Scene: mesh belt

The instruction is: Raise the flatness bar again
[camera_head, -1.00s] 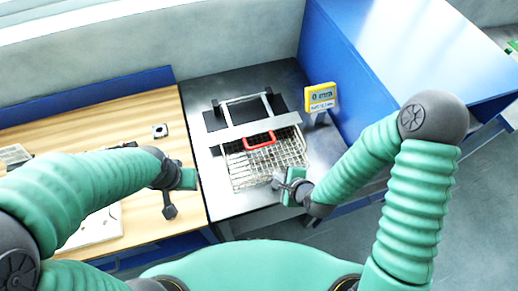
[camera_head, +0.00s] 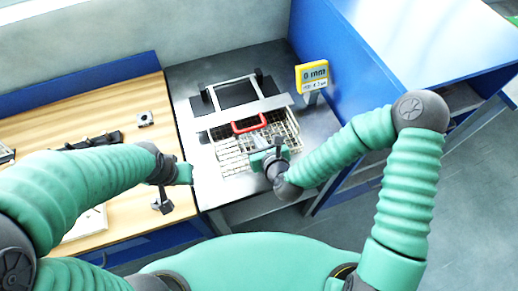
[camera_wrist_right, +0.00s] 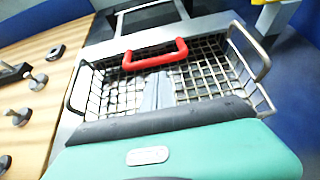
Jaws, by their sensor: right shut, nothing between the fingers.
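The flatness bar is a flat grey bar (camera_head: 212,121) with a red handle (camera_head: 249,123). It lies across the back part of a wire mesh basket (camera_head: 232,163), and the red handle also shows in the wrist view (camera_wrist_right: 155,55). My right gripper (camera_head: 273,146) is shut and empty over the front right part of the basket, in front of the handle and apart from it. Its closed fingers show in the wrist view (camera_wrist_right: 158,92) over the mesh. My left gripper (camera_head: 184,174) hangs at the left of the basket, over the bench edge; its fingers are not clear.
A yellow display (camera_head: 312,75) reading 0 mm stands at the back right of the metal table (camera_head: 190,78). A blue cabinet (camera_head: 345,75) borders the right side. A wooden bench (camera_head: 70,120) with small dark parts lies at the left.

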